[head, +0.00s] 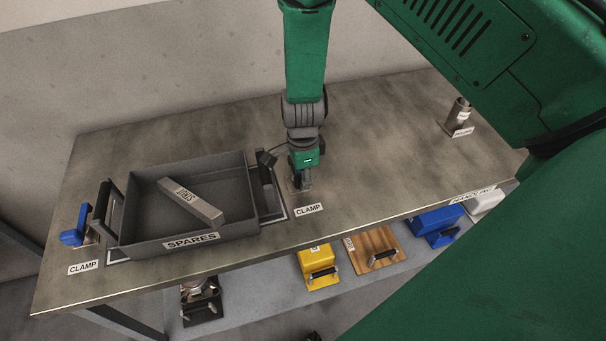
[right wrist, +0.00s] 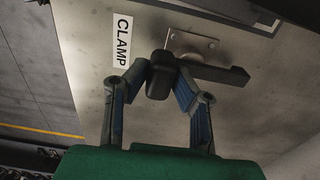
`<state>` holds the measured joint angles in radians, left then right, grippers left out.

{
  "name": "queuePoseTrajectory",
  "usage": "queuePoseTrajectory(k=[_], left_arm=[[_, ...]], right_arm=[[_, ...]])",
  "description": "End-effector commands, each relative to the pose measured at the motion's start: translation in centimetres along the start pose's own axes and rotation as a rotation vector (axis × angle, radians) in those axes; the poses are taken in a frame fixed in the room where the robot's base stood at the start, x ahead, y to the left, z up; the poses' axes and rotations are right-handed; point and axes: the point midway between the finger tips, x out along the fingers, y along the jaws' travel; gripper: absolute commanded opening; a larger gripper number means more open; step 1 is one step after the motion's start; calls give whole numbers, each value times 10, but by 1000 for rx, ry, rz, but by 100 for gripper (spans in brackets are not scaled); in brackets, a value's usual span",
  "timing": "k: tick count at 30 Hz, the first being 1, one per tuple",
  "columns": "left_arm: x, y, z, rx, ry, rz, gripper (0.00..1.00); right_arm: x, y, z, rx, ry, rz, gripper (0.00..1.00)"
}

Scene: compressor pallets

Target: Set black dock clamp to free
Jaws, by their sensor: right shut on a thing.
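The black dock clamp shows in the right wrist view as a black knob (right wrist: 160,78) with a black bar (right wrist: 225,75) on a metal plate (right wrist: 195,43). My right gripper (right wrist: 158,88) has a finger on each side of the knob and is shut on it. In the head view my right gripper (head: 302,182) reaches down to the table just right of the grey tray, behind the right CLAMP label (head: 308,210); it largely hides the clamp there. I cannot tell the clamp's setting. My left gripper is not in view.
The grey SPARES tray (head: 190,242) holds a grey bar (head: 190,200). A blue clamp (head: 75,228) stands left of it. A metal cylinder (head: 460,112) stands at the table's right. Yellow (head: 318,262), wooden (head: 374,245) and blue (head: 434,226) handled items sit below the front edge.

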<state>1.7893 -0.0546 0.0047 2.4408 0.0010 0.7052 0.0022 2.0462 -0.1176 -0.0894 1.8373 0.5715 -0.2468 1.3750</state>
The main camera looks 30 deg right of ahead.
Motion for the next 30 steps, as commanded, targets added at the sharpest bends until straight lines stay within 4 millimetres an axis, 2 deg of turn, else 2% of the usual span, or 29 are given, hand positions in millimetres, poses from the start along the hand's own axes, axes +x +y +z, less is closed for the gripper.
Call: queuePoseTrajectory(k=[12,13,14,15,25,30], left_arm=[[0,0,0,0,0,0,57],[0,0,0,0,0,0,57],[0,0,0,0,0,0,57],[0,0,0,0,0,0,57],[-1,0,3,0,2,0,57],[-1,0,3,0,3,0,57]], right_arm=[[-1,-3,2,13,-3,-7,0],[-1,-3,2,13,-3,-7,28],[-1,-3,2,13,-3,-7,39],[-1,-3,2,13,-3,-7,41],[-3,-1,1,9,-2,-4,41],[-25,-2,2,9,-2,-7,41]])
